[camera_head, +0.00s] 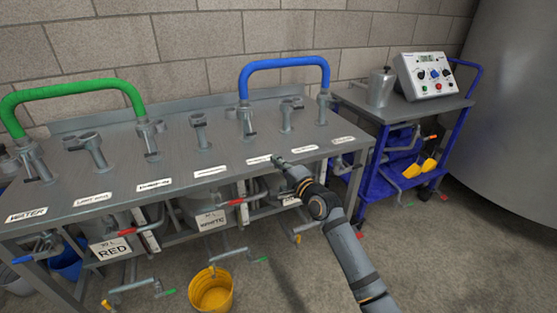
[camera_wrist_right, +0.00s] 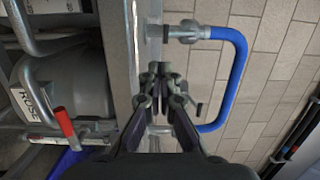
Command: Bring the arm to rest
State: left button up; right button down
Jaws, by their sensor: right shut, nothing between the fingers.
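My right arm (camera_head: 345,240) comes in from the lower right of the head view. Its gripper (camera_head: 278,161) is at the front edge of the grey metal bench (camera_head: 215,165), over the row of white labels, and holds nothing. I cannot tell whether it touches the bench. In the right wrist view the gripper (camera_wrist_right: 160,78) points up the picture with its fingers together, and the blue hose (camera_wrist_right: 240,80) is to its right. The left gripper is not in view.
A green hose (camera_head: 75,86) and the blue hose (camera_head: 284,63) arch between bench fittings. A blue trolley (camera_head: 385,184) with a metal jug (camera_head: 381,87) and a control box (camera_head: 428,77) stands right. A yellow bucket (camera_head: 211,291) is on the floor below. Floor at lower right is clear.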

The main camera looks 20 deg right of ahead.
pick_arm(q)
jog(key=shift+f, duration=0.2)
pick_arm(e)
jog(key=shift+f, duration=0.15)
